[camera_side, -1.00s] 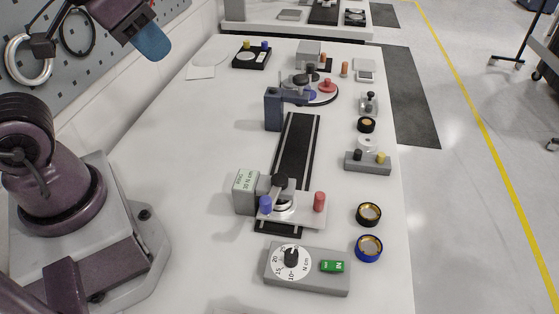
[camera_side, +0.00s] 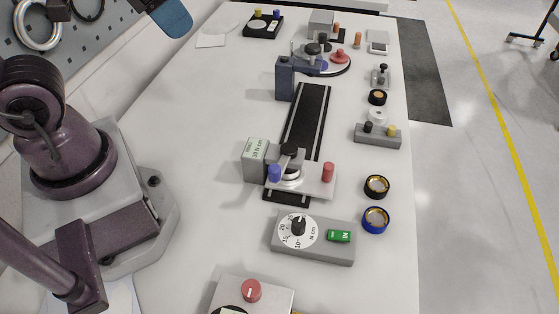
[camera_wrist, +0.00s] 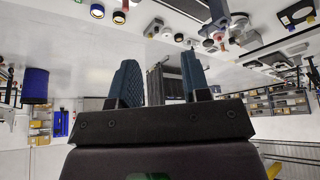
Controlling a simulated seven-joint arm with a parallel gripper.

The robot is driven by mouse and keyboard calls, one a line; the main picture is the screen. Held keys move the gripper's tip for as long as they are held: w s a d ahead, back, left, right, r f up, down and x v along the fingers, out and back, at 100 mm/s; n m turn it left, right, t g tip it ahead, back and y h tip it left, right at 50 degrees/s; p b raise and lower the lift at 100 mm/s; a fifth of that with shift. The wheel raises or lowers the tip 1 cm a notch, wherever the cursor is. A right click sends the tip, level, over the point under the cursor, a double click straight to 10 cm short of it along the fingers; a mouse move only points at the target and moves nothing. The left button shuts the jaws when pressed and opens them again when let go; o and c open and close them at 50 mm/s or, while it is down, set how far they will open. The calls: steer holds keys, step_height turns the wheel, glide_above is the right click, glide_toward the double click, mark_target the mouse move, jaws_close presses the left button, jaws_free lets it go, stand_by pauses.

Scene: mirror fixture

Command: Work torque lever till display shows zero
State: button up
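A grey unit (camera_side: 312,250) near the front of the bench bears a white dial (camera_side: 297,231) with a black knob, marked in N cm, and a small green display (camera_side: 340,236) whose text I cannot read surely. Behind it a fixture (camera_side: 300,180) carries a blue knob (camera_side: 274,173), a red knob (camera_side: 327,172) and a black knob (camera_side: 289,149), beside a grey box with a pale green label (camera_side: 256,148). I cannot tell which part is the torque lever. My gripper (camera_side: 170,18) is high at the upper left, far from these. In the wrist view its fingers (camera_wrist: 160,75) stand apart, empty.
A black rail (camera_side: 307,115) runs back to a dark blue post (camera_side: 285,79) and a round station with a red knob (camera_side: 340,56). A red-knobbed box (camera_side: 251,292) sits in front. The bench's left middle is clear.

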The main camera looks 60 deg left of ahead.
steer(key=w+d+f+g, duration=0.4)
steer(key=d+f, duration=0.3)
steer(key=n+g, duration=0.1)
steer(key=n, duration=0.5)
glide_toward(275, 168)
step_height(275, 168, down, 11)
steer(key=shift+r, duration=0.2)
steer(key=shift+c, duration=0.2)
steer(key=shift+d, duration=0.1)
jaws_close()
